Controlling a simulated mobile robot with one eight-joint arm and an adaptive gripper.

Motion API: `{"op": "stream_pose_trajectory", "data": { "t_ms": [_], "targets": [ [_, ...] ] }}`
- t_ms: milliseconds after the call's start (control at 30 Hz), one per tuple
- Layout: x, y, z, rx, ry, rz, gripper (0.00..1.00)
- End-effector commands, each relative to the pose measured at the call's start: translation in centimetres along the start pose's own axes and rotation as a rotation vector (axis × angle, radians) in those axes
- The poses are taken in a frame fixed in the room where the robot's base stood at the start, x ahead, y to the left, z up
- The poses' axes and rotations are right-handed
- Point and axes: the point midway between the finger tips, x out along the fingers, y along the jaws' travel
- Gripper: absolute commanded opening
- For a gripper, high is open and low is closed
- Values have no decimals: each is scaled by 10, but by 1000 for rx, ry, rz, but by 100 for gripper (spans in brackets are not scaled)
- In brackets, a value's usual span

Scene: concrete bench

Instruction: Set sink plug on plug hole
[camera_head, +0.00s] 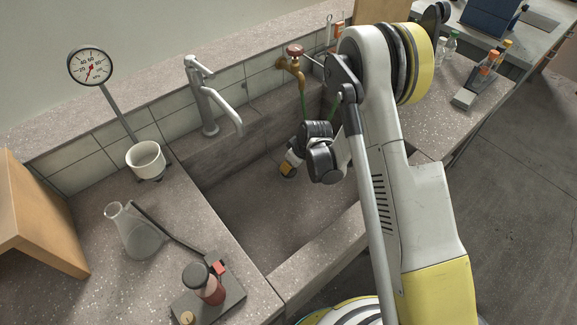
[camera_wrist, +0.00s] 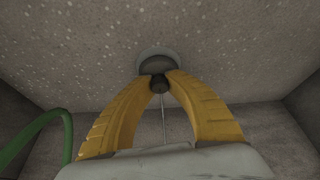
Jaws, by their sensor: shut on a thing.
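The sink plug (camera_wrist: 157,64) is dark and round with a small ball-like knob. In the wrist view my gripper (camera_wrist: 160,77) has its two yellow fingers closed on the plug at the knob. A pale grey ring, the plug hole's rim (camera_wrist: 144,54), shows just behind the plug, which covers most of it. I cannot tell whether the plug touches the rim or is held just above it. A thin cord or chain runs from the knob toward the camera. In the head view my gripper (camera_head: 287,168) is low in the sink basin, and the plug is largely hidden there.
The stone sink (camera_head: 245,205) has high walls around my gripper. A grey faucet (camera_head: 212,100) reaches over its back edge. A brass tap (camera_head: 293,65) with a green hose (camera_wrist: 40,130) is beside my wrist. A flask (camera_head: 137,232) stands on the left counter.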

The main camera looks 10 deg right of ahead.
Motion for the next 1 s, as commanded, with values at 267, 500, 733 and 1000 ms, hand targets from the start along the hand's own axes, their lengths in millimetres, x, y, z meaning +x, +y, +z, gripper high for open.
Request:
{"op": "stream_pose_trajectory", "data": {
  "t_ms": [267, 500, 733, 1000],
  "targets": [
    [3, 0, 1, 0, 0, 0, 0],
    [6, 0, 2, 0, 0, 0, 0],
    [7, 0, 3, 0, 0, 0, 0],
    [7, 0, 3, 0, 0, 0, 43]
  ]
}}
